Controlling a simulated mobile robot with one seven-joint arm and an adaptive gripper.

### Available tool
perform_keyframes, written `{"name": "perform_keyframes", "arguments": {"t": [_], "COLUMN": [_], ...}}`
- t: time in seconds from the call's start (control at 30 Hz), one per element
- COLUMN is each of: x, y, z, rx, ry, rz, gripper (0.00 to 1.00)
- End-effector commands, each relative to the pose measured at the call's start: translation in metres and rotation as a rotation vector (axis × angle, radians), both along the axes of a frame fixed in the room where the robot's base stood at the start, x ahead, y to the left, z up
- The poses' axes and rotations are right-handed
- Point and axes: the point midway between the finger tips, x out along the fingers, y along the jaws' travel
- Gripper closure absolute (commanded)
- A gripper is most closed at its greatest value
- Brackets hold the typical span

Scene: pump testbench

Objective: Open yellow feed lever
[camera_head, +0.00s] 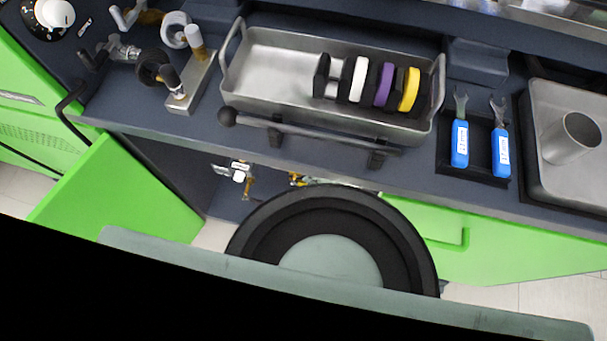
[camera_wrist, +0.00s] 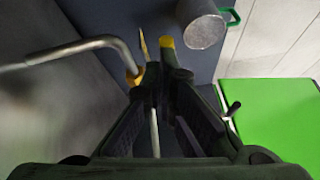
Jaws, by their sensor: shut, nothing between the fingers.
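My gripper (camera_wrist: 160,78) shows in the wrist view, its dark fingers drawn together with nothing held. Thin yellow parts (camera_wrist: 143,45) show just beyond the fingertips, one left of the tips and a yellow end (camera_wrist: 167,42) above them. I cannot tell which of these is the feed lever, or whether the fingers touch it. A bent metal pipe (camera_wrist: 95,44) with a yellow-orange collar (camera_wrist: 134,78) lies left of the fingertips. In the head view, small brass-yellow fittings (camera_head: 297,180) show under the bench edge, partly hidden. My gripper does not show in the head view.
A grey metal cylinder (camera_wrist: 205,25) is beyond the fingers, and a green panel (camera_wrist: 275,120) is at right. In the head view, the bench holds a metal tray (camera_head: 285,75) with coloured discs, blue-handled tools (camera_head: 460,145) and a metal cup (camera_head: 570,138). A bar handle runs along the front.

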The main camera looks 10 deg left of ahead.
Motion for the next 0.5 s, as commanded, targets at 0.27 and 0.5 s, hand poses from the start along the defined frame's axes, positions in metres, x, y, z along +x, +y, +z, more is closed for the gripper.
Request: {"name": "perform_keyframes", "arguments": {"t": [0.27,0.5], "x": [0.000,0.000], "y": [-0.010,-0.012], "z": [-0.012,-0.016], "rx": [-0.001,-0.001], "ry": [0.000,-0.001], "rz": [0.000,0.000], "gripper": [1.00,1.00]}}
